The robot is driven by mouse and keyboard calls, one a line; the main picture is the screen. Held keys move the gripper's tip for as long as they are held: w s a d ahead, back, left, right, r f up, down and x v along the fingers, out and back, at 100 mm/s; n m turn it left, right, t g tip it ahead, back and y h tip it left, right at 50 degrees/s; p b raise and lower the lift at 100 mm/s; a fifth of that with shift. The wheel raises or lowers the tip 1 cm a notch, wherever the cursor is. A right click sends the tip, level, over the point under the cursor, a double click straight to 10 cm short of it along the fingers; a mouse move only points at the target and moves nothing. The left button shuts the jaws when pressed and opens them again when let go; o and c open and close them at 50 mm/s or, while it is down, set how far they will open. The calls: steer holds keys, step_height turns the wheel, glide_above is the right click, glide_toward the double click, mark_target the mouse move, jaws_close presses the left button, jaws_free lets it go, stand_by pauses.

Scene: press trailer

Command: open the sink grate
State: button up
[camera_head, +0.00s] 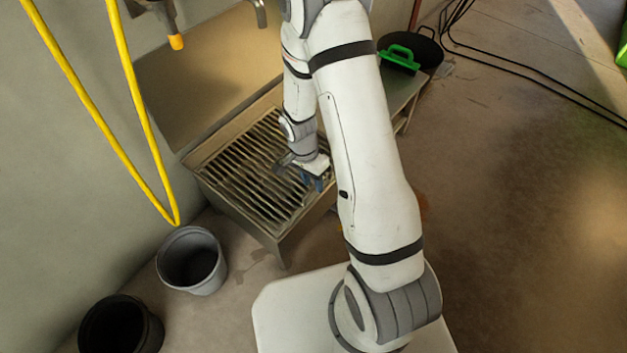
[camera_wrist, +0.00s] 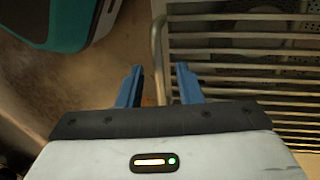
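The sink grate (camera_head: 240,168) is a metal panel of parallel bars lying flat over the low metal sink (camera_head: 240,217) left of centre in the head view. Its bars (camera_wrist: 245,53) fill the right side of the wrist view. A rounded metal bar (camera_wrist: 158,50) runs along the grate's near side and passes between my fingers in the wrist view. My gripper (camera_wrist: 160,82) has two blue fingers standing apart, one on each side of this bar; neither visibly touches it. In the head view my gripper (camera_head: 312,181) is at the grate's right side, partly hidden by my arm.
A grey bucket (camera_head: 191,262) and a black bucket (camera_head: 120,326) stand on the floor at lower left. A yellow hose (camera_head: 137,100) hangs before the wall. A green-handled item (camera_head: 399,58) lies beyond the sink. A teal and dark object (camera_wrist: 62,25) shows at upper left in the wrist view.

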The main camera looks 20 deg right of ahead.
steer(key=shift+c, duration=0.5)
jaws_close()
